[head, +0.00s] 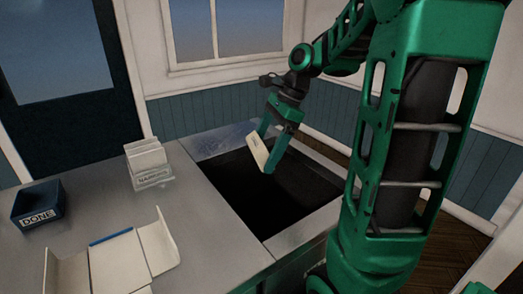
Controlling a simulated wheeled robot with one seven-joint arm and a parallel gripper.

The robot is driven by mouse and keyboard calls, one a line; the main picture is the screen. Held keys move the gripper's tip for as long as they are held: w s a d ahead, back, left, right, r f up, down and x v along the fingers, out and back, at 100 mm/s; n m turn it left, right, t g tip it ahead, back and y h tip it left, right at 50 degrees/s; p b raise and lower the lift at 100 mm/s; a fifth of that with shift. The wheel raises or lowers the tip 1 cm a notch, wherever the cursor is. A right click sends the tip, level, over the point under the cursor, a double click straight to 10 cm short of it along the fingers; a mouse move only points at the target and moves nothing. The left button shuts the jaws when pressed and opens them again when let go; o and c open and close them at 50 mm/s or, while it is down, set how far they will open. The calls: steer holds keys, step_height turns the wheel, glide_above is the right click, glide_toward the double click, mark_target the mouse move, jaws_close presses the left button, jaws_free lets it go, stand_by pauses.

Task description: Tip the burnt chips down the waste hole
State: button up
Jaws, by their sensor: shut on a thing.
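The waste hole (262,205) is a large dark rectangular opening in the metal counter, in the middle of the head view. My gripper (269,149) is above the far part of the hole, pointing down. It is shut on a small pale carton (256,151), which is tilted between the teal fingers. A small dark mark shows on the carton's face. I cannot see what is inside it. No burnt chips can be made out, and the inside of the hole is too dark to read.
The metal counter (205,225) has free room left of the hole. A holder marked NAPKINS (152,178) stands near the back edge. A dark blue DONE bin (38,206) is at far left. An open white folded piece (118,262) with a blue strip lies in front.

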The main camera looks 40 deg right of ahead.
steer(key=shift+a+h, duration=0.15)
steer(key=shift+h, duration=0.15)
steer(key=shift+w+a+r+g+h, duration=0.1)
steer(key=shift+a+g+h, duration=0.2)
steer(key=shift+h, duration=0.55)
steer(key=shift+w+a+r+g+h, duration=0.15)
steer(key=shift+g+h, duration=0.15)
steer(key=shift+h, duration=0.55)
steer(key=shift+a+f+g+h, duration=0.15)
steer(key=shift+g+h, duration=0.1)
steer(key=shift+h, duration=0.55)
steer(key=shift+a+f+g+h, duration=0.15)
steer(key=shift+g+h, duration=0.1)
steer(key=shift+h, duration=0.55)
steer(key=h, duration=0.2)
steer(key=f+g+h, duration=0.1)
steer(key=h, duration=0.1)
steer(key=g+h, duration=0.1)
steer(key=shift+w+a+f+h, duration=0.15)
steer(key=shift+a+h, duration=0.1)
steer(key=shift+h, duration=0.15)
steer(key=shift+r, duration=1.55)
